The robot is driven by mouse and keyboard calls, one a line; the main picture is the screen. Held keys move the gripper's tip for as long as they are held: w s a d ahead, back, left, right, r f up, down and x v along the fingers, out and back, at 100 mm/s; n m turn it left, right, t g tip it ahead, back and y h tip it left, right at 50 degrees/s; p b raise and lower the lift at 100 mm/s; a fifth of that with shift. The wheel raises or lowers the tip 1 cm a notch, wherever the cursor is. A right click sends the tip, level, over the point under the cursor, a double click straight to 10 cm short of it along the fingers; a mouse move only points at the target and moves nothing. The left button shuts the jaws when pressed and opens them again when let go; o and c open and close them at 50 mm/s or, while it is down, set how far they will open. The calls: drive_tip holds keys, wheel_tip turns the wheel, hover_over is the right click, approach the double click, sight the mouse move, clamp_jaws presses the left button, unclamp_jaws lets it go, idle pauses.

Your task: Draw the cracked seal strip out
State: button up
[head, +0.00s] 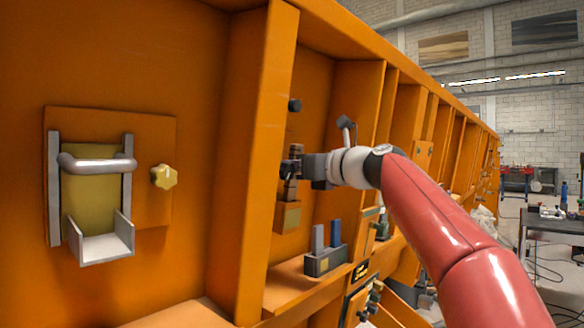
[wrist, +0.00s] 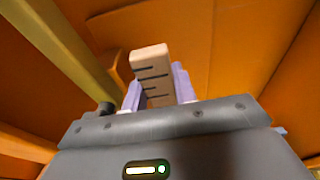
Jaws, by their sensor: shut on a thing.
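The cracked seal strip (wrist: 152,77) is tan-brown with several dark crack lines across its face in the wrist view. It stands between the pale fingers of my gripper (wrist: 155,92), which is shut on it. In the head view my gripper (head: 290,168) reaches in from the right, and the dark brown strip (head: 295,151) shows upright above and below the fingers. Below it is a small orange-brown block (head: 287,217) on the orange wall. The strip's lower end is at or just above this block; I cannot tell if it is still inside.
A grey holder (head: 325,263) with a blue and a grey upright piece sits on the ledge below. An orange upright rib (head: 262,160) stands close left of my gripper. Further left are a handled panel with a metal tray (head: 103,248) and a yellow knob (head: 164,176).

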sight(299, 151)
drive_tip(key=shift+r, duration=0.1)
drive_tip(key=shift+s+d+r, duration=0.1)
drive_tip(key=shift+r, duration=0.6)
drive_tip(key=shift+s+d+r, duration=0.1)
drive_tip(key=shift+r, duration=0.55)
drive_tip(key=shift+d, duration=0.1)
drive_tip(key=b+v, duration=0.2)
drive_tip(key=v, duration=0.6)
drive_tip(key=shift+b, duration=0.4)
